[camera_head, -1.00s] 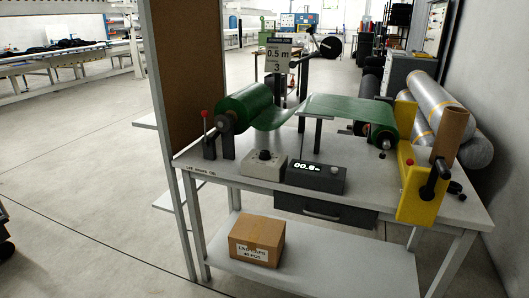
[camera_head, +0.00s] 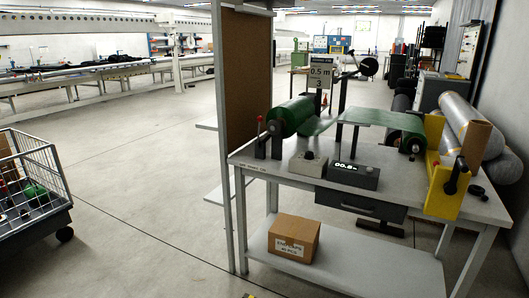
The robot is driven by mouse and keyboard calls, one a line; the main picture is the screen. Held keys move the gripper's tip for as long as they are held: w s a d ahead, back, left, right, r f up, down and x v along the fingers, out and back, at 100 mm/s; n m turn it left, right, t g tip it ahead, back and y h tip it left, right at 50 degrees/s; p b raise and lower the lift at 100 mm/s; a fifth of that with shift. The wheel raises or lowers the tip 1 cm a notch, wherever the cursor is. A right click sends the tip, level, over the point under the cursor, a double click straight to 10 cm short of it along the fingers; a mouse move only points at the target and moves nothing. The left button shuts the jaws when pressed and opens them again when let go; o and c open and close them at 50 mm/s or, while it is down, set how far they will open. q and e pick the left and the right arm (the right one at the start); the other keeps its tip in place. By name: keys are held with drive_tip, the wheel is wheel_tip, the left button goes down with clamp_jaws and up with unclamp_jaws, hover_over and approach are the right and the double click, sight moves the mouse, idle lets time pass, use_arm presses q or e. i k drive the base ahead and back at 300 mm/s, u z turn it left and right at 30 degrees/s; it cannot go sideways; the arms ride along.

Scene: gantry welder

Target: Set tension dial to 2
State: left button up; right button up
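The tension dial is likely the dark round knob (camera_head: 309,155) on the small light-grey box (camera_head: 306,165) at the table's front edge. The number it points to is too small to read. Beside it on the right is a dark box with a lit display (camera_head: 353,175), reading about "00.8m". Neither of my grippers shows clearly in the head view.
The grey work table (camera_head: 268,165) has a lower shelf with a cardboard box (camera_head: 294,237). A brown partition board (camera_head: 249,90) stands at its left. A wire cart (camera_head: 35,185) is at far left. Open floor lies between.

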sight(309, 154)
drive_tip(key=u, duration=0.45)
drive_tip(key=i, duration=1.65)
drive_tip(key=z, duration=0.8)
